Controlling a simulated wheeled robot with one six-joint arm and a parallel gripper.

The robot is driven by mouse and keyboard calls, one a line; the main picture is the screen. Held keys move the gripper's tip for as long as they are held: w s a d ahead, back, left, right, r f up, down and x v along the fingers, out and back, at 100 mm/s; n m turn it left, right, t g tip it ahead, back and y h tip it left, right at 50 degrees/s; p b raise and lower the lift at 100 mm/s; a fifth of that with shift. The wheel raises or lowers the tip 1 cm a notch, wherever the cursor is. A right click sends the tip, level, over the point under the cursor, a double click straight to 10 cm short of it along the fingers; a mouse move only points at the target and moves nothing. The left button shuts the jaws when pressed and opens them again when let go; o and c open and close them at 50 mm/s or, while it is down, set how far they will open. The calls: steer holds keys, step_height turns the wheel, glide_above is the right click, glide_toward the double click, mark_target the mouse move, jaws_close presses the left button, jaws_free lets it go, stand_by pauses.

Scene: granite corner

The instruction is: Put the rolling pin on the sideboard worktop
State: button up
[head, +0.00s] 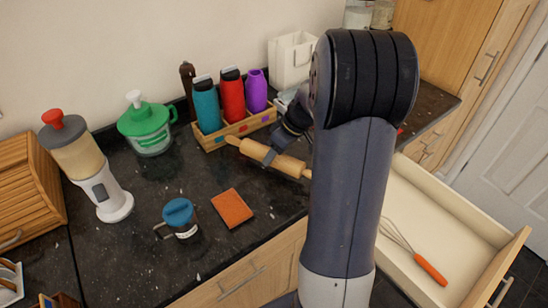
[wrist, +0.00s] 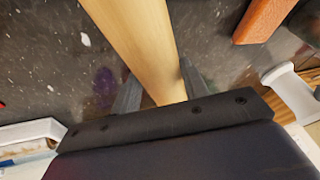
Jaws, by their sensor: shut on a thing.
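The rolling pin (head: 291,166) is pale wood and lies slantwise in the head view, over the dark speckled sideboard worktop (head: 155,265) and in front of the bottle crate. My gripper (head: 270,157) is shut around its barrel. In the wrist view the pin (wrist: 133,38) runs between the two fingers of my gripper (wrist: 157,88), with the worktop behind it. I cannot tell whether the pin touches the worktop or hangs just above it. My arm hides part of the worktop to the right.
A wooden crate (head: 237,132) of several bottles stands behind the pin. An orange sponge-like block (head: 232,208), a blue-lidded mug (head: 181,218), a blender (head: 88,166) and a green-lidded jar (head: 148,126) stand leftward. An open drawer (head: 433,210) holding a whisk (head: 414,252) juts out right.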

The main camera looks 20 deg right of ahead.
steer(key=shift+f, duration=1.05)
steer(key=shift+f, duration=0.25)
steer(key=o, duration=1.2)
steer(key=shift+r, duration=0.1)
steer(key=shift+r, duration=0.1)
steer(key=shift+r, duration=0.2)
steer(key=v, duration=1.1)
steer(key=shift+s+d+r+b, duration=0.1)
steer(key=shift+d+r+b, duration=0.15)
steer(key=shift+r+b, duration=0.1)
steer(key=shift+f, duration=0.1)
